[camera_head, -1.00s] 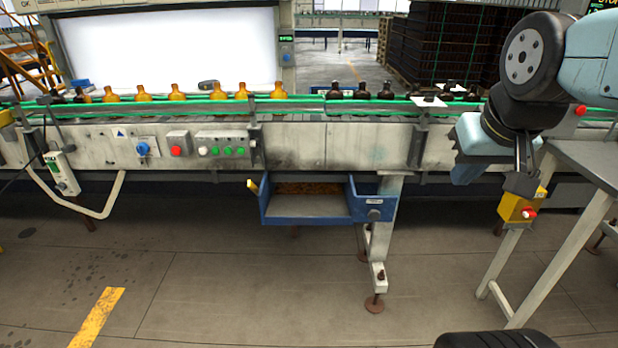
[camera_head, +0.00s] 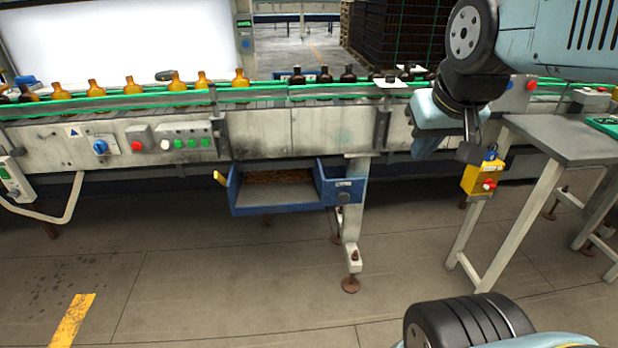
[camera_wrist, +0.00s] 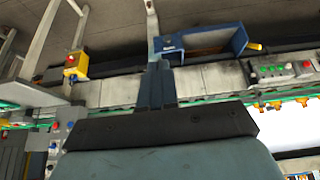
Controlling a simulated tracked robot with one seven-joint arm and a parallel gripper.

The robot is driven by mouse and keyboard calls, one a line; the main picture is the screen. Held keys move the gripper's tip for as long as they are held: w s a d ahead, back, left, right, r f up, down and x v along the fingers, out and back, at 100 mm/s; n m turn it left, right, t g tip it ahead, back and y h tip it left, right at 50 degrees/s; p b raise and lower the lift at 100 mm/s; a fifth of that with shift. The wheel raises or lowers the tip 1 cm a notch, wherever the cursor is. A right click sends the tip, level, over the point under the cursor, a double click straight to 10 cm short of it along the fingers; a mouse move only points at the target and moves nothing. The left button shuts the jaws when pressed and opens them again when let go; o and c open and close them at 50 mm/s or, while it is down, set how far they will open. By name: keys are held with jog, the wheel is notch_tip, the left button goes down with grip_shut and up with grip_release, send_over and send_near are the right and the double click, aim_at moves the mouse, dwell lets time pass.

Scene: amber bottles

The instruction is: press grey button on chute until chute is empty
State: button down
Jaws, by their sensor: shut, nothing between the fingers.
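The blue chute (camera_head: 281,208) hangs under the conveyor, with brown material inside its back. A grey round button (camera_head: 344,197) is on its right front face, beside a white label. My gripper (camera_head: 475,152) is shut and empty, pointing down at the right, well apart from the chute and button. The chute also shows upside down in the wrist view (camera_wrist: 240,38), beyond my shut fingers (camera_wrist: 156,72). I cannot make out the button clearly there.
The conveyor (camera_head: 262,131) carries amber bottles and dark bottles behind green rails. A grey-topped table (camera_head: 565,145) stands at the right. A yellow box with a red button (camera_head: 483,177) is close below my gripper. The floor (camera_head: 230,290) before the chute is clear.

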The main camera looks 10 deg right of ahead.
jog(key=w+d+f+n+t, duration=0.1)
jog(key=w+d+f+n, duration=0.15)
jog(key=w+f, duration=0.9)
jog(key=w+d+f+n, duration=0.1)
jog(key=w+d+f, duration=0.3)
jog(key=w+f, duration=0.75)
jog(key=n+t+y, duration=0.2)
jog(key=y, duration=0.5)
send_near(343, 196)
jog(key=s+a+f, duration=0.3)
jog(key=s+f, duration=0.2)
jog(key=s, duration=0.1)
jog(key=shift+s+a+f+m+t+y, duration=0.15)
jog(key=shift+s+f+m+t+y, duration=0.1)
jog(key=shift+f, duration=0.15)
jog(key=shift+s+a+f+m+t+y, duration=0.15)
jog(key=shift+f+t, duration=0.1)
jog(key=shift+f, duration=0.15)
jog(key=shift+w, duration=0.1)
jog(key=w, duration=0.8)
jog(key=shift+w, duration=0.3)
jog(key=shift+w, duration=0.1)
jog(key=shift+w, duration=0.3)
dwell(0.3)
